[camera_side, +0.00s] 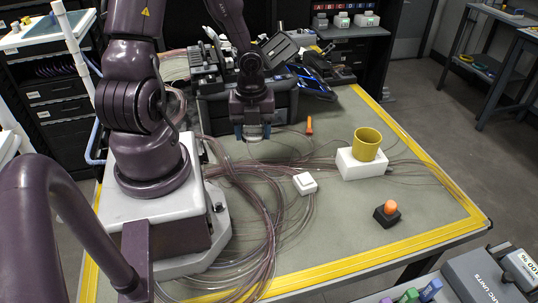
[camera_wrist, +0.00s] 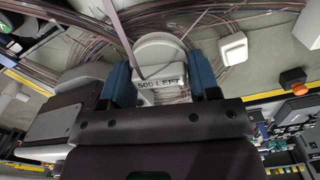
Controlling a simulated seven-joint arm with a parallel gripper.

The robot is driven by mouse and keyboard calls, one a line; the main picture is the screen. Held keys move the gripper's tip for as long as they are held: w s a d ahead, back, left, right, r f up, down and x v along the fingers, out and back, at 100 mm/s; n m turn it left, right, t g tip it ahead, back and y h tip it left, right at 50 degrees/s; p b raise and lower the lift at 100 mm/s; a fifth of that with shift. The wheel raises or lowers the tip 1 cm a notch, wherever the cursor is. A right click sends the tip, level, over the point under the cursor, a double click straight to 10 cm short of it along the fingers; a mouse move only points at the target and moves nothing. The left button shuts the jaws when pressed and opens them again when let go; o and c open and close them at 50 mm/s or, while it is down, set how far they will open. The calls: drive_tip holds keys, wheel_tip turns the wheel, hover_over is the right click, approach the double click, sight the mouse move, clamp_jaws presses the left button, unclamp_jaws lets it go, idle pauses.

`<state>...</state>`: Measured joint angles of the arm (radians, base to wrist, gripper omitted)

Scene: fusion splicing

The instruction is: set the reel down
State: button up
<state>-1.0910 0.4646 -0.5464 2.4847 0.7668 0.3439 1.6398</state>
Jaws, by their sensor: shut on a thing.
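The reel (camera_wrist: 158,50) is pale white and rounded, with a label on its near face reading "500 LEFT". In the wrist view it sits between the two blue fingers of my gripper (camera_wrist: 160,70), which are shut on it. In the side view my gripper (camera_side: 253,132) points down over the back left of the grey table (camera_side: 340,235), in front of the dark equipment. Only a small pale part of the reel (camera_side: 253,137) shows there between the fingers. I cannot tell whether the reel touches the table. A thin strand crosses in front of the reel in the wrist view.
Bundles of clear pinkish tubing (camera_side: 262,215) loop over the table's left and middle. A small white box (camera_side: 305,184), a yellow cup (camera_side: 368,143) on a white block (camera_side: 358,166), an orange button (camera_side: 389,207) and an orange item (camera_side: 309,124) stand right of my gripper.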

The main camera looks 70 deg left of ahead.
drive_tip(key=w+d+m, duration=0.3)
drive_tip(key=d, duration=0.3)
drive_tip(key=w+d+m, duration=0.3)
drive_tip(key=d, duration=0.4)
drive_tip(key=m, duration=0.5)
hover_over(318, 239)
wheel_tip(318, 239, down, 5)
drive_tip(key=shift+s+f, duration=0.1)
drive_tip(key=shift+f, duration=2.2)
drive_tip(key=shift+f, duration=0.1)
drive_tip(key=o, duration=0.9)
